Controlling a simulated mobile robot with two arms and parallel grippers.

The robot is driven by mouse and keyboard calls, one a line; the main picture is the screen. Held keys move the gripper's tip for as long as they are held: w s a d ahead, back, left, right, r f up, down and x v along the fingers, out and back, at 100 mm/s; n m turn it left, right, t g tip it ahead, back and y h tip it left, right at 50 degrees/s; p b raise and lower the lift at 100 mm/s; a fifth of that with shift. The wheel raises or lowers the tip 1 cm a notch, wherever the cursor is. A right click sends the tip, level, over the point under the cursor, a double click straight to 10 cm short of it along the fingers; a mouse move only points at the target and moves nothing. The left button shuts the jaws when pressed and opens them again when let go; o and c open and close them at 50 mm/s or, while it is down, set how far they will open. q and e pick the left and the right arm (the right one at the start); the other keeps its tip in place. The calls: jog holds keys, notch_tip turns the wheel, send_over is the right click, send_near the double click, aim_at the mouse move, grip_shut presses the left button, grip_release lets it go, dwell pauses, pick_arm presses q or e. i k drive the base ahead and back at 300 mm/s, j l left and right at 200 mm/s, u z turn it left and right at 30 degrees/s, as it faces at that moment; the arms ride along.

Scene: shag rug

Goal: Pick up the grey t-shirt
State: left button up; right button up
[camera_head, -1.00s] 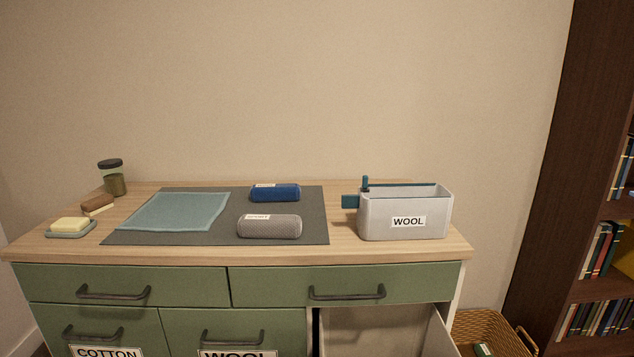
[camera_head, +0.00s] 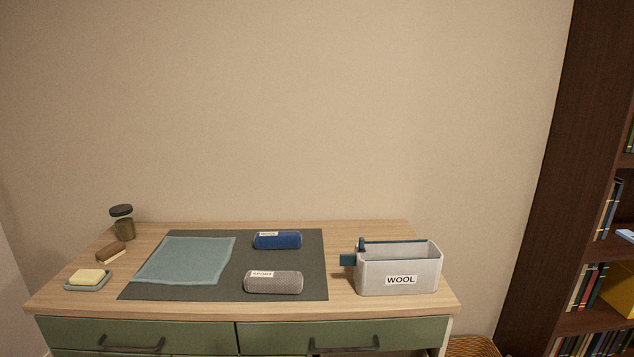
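A grey rolled textile (camera_head: 273,283) with a white label that seems to read "SPORT" lies at the front of a dark mat (camera_head: 215,291) on the dresser top. It looks like the grey t-shirt, rolled up. A blue labelled roll (camera_head: 278,241) lies behind it on the mat. A flat teal cloth (camera_head: 187,260) is spread on the mat's left part. Neither of my grippers shows in the head view.
A grey bin labelled "WOOL" (camera_head: 399,270) stands right of the mat with teal items at its back and left. At left are a soap dish (camera_head: 88,284), a brush (camera_head: 111,252) and a dark-lidded jar (camera_head: 123,223). A bookshelf (camera_head: 545,180) stands at the right.

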aim_at(265, 281)
jog(key=k+j+z, duration=0.2)
jog(key=z, duration=0.25)
jog(key=k+j+z, duration=0.2)
jog(key=z, duration=0.3)
jog(key=k, duration=0.1)
